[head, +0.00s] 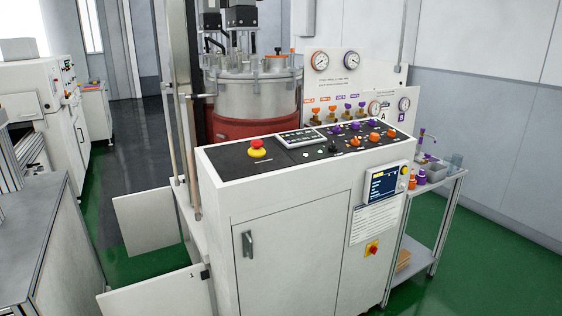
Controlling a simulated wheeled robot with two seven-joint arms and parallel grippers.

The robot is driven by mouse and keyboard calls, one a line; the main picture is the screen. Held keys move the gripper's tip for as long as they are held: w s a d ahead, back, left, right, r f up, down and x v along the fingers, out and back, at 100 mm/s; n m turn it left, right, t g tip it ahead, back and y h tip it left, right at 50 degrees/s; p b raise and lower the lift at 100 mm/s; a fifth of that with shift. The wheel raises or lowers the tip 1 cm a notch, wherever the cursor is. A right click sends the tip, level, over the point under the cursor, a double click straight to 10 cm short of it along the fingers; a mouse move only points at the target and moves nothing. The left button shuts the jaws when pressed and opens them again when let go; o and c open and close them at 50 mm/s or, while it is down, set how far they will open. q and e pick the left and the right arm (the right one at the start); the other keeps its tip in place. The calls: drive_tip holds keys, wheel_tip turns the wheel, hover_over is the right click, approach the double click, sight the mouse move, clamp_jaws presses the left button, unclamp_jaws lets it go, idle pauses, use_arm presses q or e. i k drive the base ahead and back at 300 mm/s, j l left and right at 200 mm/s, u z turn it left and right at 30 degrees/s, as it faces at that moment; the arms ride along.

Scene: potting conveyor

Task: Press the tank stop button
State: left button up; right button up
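A white control cabinet (290,240) stands in the middle of the head view with a dark sloped panel on top. A red mushroom button (257,144) on a yellow base sits at the left end of that panel. Several purple and orange knobs and small white buttons sit at its right end. A red and yellow switch (371,248) is on the cabinet's front at lower right. A steel tank (255,95) with a red lower band stands behind the panel. The labels are too small to read, so I cannot tell which control is marked tank stop. Neither gripper is in view.
A small screen (385,184) juts from the cabinet's right front. Open white panels (150,222) stand low at the left. A grey bench (40,240) fills the left foreground. A shelf cart (435,185) with bottles stands at the right. Green floor is clear at right.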

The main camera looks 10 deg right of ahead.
sight(258, 144)
drive_tip(key=i+j+z, duration=0.1)
drive_tip(key=i+z, duration=0.3)
drive_tip(key=i+j+z, duration=0.2)
drive_tip(key=i+z, duration=0.15)
drive_tip(key=i, duration=0.1)
